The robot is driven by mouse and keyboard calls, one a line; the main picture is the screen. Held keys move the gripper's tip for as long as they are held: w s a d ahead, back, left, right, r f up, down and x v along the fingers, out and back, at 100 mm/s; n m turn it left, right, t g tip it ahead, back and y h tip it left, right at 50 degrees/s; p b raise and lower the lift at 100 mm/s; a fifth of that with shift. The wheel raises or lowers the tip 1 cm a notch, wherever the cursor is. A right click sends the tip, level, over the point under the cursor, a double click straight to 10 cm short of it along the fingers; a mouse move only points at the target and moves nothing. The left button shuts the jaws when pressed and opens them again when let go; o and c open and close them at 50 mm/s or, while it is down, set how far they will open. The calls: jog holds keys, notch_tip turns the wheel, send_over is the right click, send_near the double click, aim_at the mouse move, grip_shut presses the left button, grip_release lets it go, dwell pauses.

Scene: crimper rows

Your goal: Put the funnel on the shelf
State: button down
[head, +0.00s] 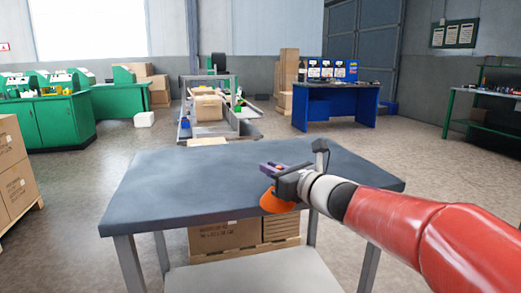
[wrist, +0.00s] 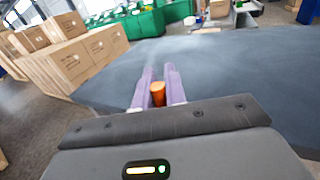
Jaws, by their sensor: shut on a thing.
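The orange funnel (head: 277,202) is at my gripper (head: 270,168), above the near edge of the grey table (head: 170,185) in the head view. In the wrist view a small orange part of the funnel (wrist: 158,93) shows between the two purple fingers of my gripper (wrist: 158,75), which are shut on it. The rest of the funnel is hidden behind the gripper body there. A lower shelf (head: 255,275) shows under the table top. I cannot tell whether the funnel touches the table.
The table top is otherwise bare. Cardboard boxes (head: 225,236) sit under the table, and more boxes (head: 14,170) stand at the left. A blue workbench (head: 335,103), green cabinets (head: 50,118) and a conveyor (head: 235,128) stand farther back. Open floor lies around the table.

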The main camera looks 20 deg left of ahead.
jog(key=s+d+f, duration=0.1)
jog(key=d+f, duration=0.9)
jog(key=f, duration=0.4)
jog(key=s+d+f, duration=0.1)
jog(key=d+f, duration=0.9)
jog(key=f, duration=0.5)
jog(key=s+d+f, duration=0.1)
jog(key=d+f, duration=1)
jog(key=f, duration=0.4)
jog(key=shift+s+t, duration=0.2)
jog(key=shift+t, duration=0.1)
